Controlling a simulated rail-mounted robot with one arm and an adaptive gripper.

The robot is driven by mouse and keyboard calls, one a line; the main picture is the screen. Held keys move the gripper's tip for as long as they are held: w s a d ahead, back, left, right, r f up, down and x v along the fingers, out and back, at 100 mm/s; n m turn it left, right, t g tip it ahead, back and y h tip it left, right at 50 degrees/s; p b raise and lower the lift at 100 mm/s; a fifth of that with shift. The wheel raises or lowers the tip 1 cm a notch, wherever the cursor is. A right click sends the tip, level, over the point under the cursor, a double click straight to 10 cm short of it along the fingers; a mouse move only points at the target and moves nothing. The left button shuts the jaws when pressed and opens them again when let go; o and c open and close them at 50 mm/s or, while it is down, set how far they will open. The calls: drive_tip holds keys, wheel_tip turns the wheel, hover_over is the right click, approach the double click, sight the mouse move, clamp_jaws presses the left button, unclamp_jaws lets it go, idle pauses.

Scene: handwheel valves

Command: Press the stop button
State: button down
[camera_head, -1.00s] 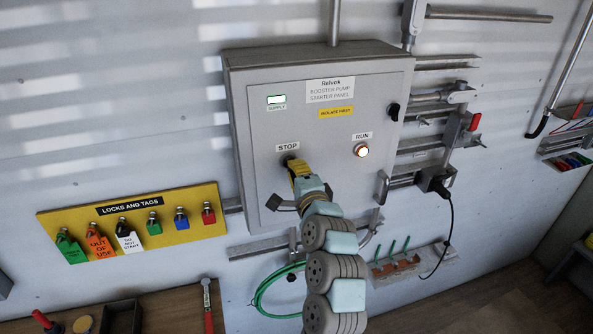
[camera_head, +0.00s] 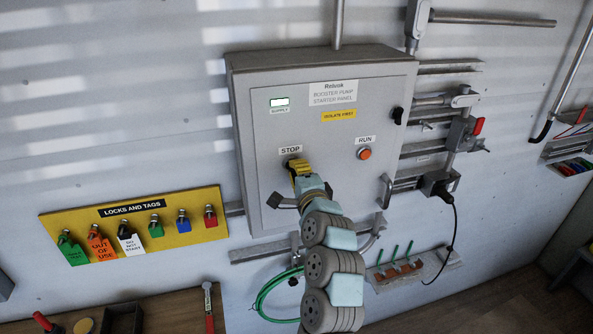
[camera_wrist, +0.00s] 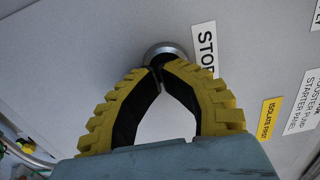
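The grey starter panel (camera_head: 335,190) hangs on the wall, with the STOP label (camera_head: 290,149) at its left. In the wrist view the stop button's silver round rim (camera_wrist: 164,49) shows beside the STOP label (camera_wrist: 205,49); the button's middle is hidden behind my fingertips. My gripper (camera_wrist: 157,72) has its yellow-and-black fingers brought together at the tips, with nothing seen between them. The tips are at the button and appear to touch it. In the head view my gripper (camera_head: 296,163) covers the button just below its label.
The orange RUN button (camera_head: 364,154) is unlit at the right. The supply lamp (camera_head: 279,102) glows white-green. A black knob (camera_head: 397,115) sits on the panel's right. A yellow lock board (camera_head: 180,235) hangs lower left. Pipes and rails line the right side.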

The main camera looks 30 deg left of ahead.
drive_tip(key=b+v, duration=0.2)
drive_tip(key=v, duration=1.2)
idle(0.8)
